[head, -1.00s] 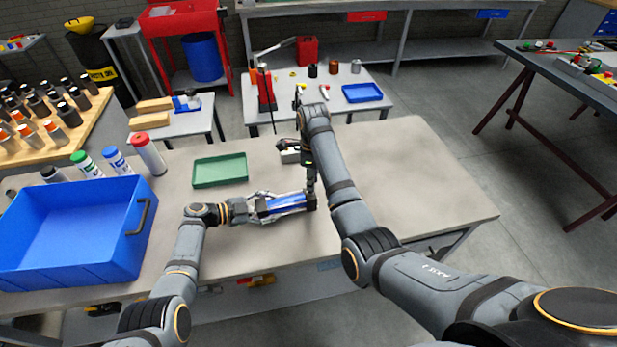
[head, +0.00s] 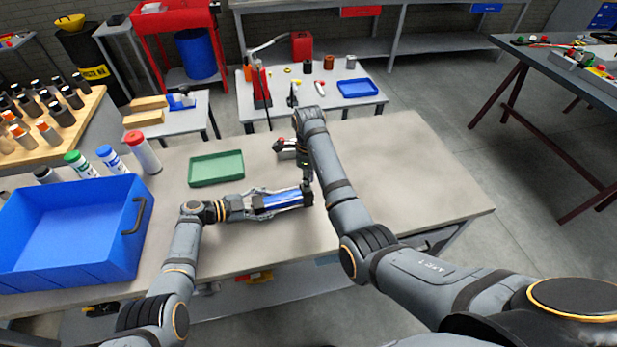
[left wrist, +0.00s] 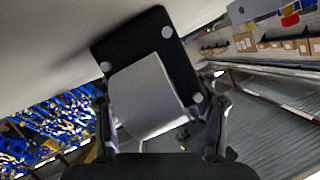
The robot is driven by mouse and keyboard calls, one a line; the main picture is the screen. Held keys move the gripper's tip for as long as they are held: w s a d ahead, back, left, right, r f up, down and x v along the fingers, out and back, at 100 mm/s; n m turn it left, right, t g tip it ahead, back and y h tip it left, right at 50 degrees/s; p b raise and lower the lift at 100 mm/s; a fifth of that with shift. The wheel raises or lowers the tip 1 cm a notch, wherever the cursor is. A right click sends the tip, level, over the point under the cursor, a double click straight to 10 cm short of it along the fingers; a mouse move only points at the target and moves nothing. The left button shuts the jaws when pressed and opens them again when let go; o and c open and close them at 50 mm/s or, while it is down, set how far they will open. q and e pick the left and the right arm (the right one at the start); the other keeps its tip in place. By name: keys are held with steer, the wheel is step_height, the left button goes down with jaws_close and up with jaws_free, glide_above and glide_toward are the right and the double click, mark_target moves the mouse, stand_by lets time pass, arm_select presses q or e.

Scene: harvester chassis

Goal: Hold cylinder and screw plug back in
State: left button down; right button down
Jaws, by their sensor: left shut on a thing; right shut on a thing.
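The cylinder (head: 282,201), blue and silver, lies level above the workbench. My left gripper (head: 262,203) is shut on it from the left. The left wrist view shows a pale grey body (left wrist: 146,98) with a black square end plate (left wrist: 165,42) and round bolt heads between the fingers of my left gripper (left wrist: 160,135). My right gripper (head: 306,184) points down at the cylinder's dark right end and is shut on the plug there. The plug is hidden by the fingers. I cannot tell how deep it sits.
A green tray (head: 216,169) lies behind my left gripper. A blue bin (head: 68,278) stands at the left, with several spray cans and bottles (head: 143,153) behind it. A small grey and dark object (head: 286,152) is behind my right wrist. The right half of the workbench (head: 410,180) is clear.

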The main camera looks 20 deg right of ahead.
steer(key=shift+f, duration=0.55)
stand_by(0.4)
steer(key=m, duration=0.5)
steer(key=shift+s+a, duration=0.1)
steer(key=m, duration=0.4)
steer(key=shift+a+m, duration=0.15)
steer(key=shift+m, duration=0.25)
steer(key=c, duration=1.2)
jaws_free()
steer(key=shift+o, duration=0.2)
steer(key=shift+s+r, duration=0.1)
steer(key=shift+r, duration=2.15)
